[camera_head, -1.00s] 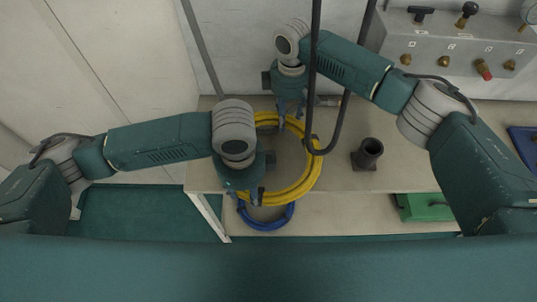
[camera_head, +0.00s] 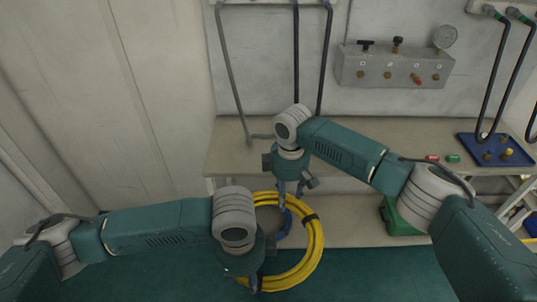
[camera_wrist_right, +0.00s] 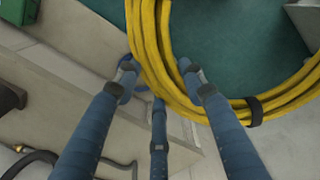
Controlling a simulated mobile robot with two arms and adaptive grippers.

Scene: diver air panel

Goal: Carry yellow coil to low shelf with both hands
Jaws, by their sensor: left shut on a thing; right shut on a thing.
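The yellow coil (camera_head: 316,240) with a dark band hangs in front of the bench, over the green floor, between my two grippers. My left gripper (camera_head: 252,284) is shut on its near left side. My right gripper (camera_head: 291,196) is shut on its far side, near the bench edge. In the right wrist view the coil (camera_wrist_right: 152,48) passes between the blue fingers of my right gripper (camera_wrist_right: 156,75). The low shelf (camera_head: 345,232) is the pale surface under the benchtop. A blue coil (camera_head: 284,226) lies on it, partly hidden behind the yellow coil.
The benchtop (camera_head: 390,135) is above the shelf. A green case (camera_head: 396,218) stands on the shelf to the right. A blue tray (camera_head: 497,150) with small fittings, a red piece and a green piece lie on the benchtop. Dark hoses (camera_head: 297,60) hang in front of the wall.

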